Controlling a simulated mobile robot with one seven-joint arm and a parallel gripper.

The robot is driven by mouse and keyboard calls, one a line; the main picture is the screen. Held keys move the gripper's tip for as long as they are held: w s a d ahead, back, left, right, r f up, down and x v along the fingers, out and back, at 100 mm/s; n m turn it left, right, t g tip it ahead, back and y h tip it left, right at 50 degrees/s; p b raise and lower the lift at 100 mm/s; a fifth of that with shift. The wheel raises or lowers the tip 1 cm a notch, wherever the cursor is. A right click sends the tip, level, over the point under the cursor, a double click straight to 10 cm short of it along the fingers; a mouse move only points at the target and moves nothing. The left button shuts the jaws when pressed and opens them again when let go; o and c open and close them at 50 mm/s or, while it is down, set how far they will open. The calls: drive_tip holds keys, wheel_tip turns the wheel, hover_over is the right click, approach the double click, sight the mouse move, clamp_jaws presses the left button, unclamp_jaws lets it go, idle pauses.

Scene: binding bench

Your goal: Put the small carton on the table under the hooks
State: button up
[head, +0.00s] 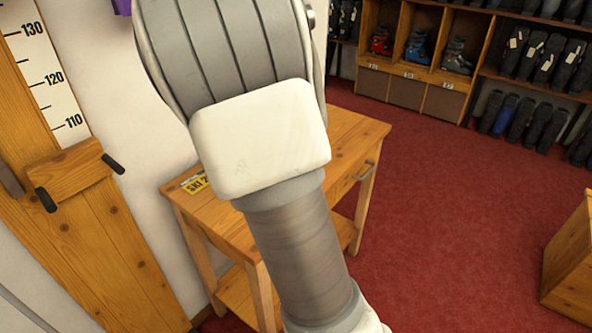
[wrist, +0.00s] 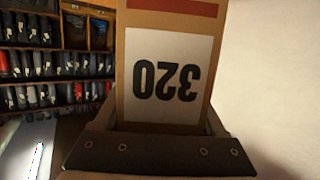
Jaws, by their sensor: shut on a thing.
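A brown carton (wrist: 168,20) with a red band and a white label reading 320, upside down, fills the middle of the wrist view. My gripper (wrist: 155,152) is shut on it, with its dark jaw across the bottom of the carton. In the head view my arm hides the gripper and the carton. A wooden table (head: 350,150) with a drawer handle and lower shelf stands against the white wall, partly behind my arm. No hooks can be made out.
A yellow ski label (head: 194,184) lies at the table's left corner. A wooden height gauge (head: 75,175) with a slider stands at the left. A purple thing (head: 122,6) shows at the top edge. Boot shelves (head: 420,50) stand behind; a wooden box (head: 570,260) is at right. Red carpet is clear between.

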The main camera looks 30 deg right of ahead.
drive_tip(key=s+d+f+m+g+h+b, duration=0.2)
drive_tip(key=s+d+f+b, duration=0.1)
drive_tip(key=d+b, duration=0.2)
drive_tip(key=shift+w+a+f+b, duration=0.6)
drive_tip(key=shift+w+a+f, duration=0.3)
drive_tip(key=shift+a+f, duration=0.85)
drive_tip(key=shift+w+a+f+b, duration=0.65)
drive_tip(key=shift+w+a+f, duration=0.3)
drive_tip(key=shift+a+f, duration=0.8)
drive_tip(key=shift+w+a+f+b, duration=0.6)
drive_tip(key=shift+w+a+f, duration=0.3)
drive_tip(key=shift+a+f, duration=0.8)
drive_tip(key=shift+d+f, duration=0.2)
drive_tip(key=shift+f, duration=0.05)
drive_tip(key=shift+f, duration=0.15)
drive_tip(key=o, duration=1.6)
drive_tip(key=shift+c, duration=0.2)
